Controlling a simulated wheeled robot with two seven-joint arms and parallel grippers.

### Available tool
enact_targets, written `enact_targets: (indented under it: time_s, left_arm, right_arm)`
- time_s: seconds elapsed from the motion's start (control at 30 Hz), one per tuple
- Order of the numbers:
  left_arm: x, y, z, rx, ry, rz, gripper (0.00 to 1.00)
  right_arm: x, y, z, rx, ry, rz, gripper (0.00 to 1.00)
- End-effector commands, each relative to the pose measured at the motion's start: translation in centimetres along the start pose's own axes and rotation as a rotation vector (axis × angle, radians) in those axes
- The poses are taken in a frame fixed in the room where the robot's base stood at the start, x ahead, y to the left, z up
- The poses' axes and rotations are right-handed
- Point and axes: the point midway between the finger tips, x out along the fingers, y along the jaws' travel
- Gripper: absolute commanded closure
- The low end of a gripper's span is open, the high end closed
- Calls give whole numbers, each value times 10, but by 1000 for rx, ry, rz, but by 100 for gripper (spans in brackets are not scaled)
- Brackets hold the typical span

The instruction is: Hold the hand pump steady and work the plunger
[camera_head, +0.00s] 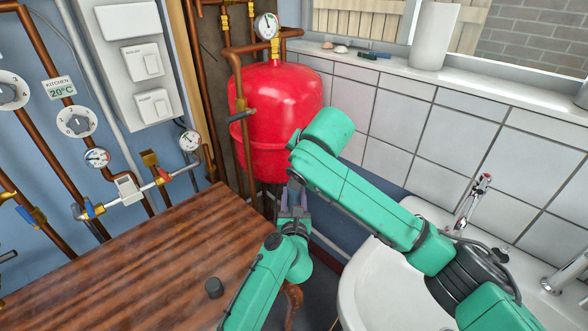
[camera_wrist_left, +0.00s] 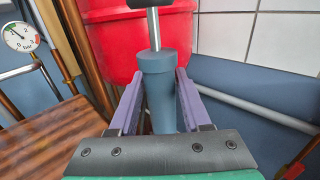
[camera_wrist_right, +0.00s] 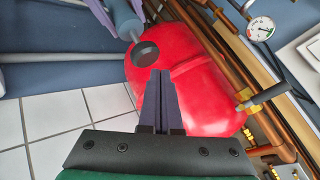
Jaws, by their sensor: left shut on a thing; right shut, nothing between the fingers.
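The hand pump (camera_wrist_left: 158,88) is a grey-blue cylinder standing between my left gripper's purple fingers (camera_wrist_left: 159,78) in the left wrist view. A bare steel plunger rod (camera_wrist_left: 153,28) rises from its top to a dark handle (camera_wrist_left: 150,3), cut off by the frame edge. The pump also shows in the right wrist view (camera_wrist_right: 122,18), with its round dark knob end. My right gripper (camera_wrist_right: 160,78) is shut and empty, its tips close beside that knob; I cannot tell if they touch. In the head view my left gripper (camera_head: 293,202) is under the right arm, and the pump is mostly hidden.
A red pressure tank (camera_head: 275,110) stands just behind the grippers. A white basin (camera_head: 390,290) is at right. Copper pipes and gauges line the left wall.

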Motion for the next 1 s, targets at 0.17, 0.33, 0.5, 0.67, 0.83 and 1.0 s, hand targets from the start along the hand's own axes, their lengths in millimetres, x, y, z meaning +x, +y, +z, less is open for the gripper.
enact_targets:
  time_s: [0.17, 0.33, 0.5, 0.67, 0.83, 1.0]
  left_arm:
    - [0, 0, 1, 0, -1, 0, 100]
    - [0, 0, 1, 0, -1, 0, 100]
    - [0, 0, 0, 0, -1, 0, 100]
    - [0, 0, 0, 0, -1, 0, 100]
    - [0, 0, 0, 0, -1, 0, 100]
    - [0, 0, 0, 0, -1, 0, 100]
  right_arm:
    - [-11, -9, -8, 0, 2, -3, 100]
    - [-23, -17, -17, 1, 1, -2, 100]
    - [-33, -24, -24, 0, 1, -2, 100]
    - [-35, -25, -25, 0, 0, -1, 100]
    - [-35, -25, -25, 0, 0, -1, 100]
    - [-35, -25, -25, 0, 0, -1, 100]
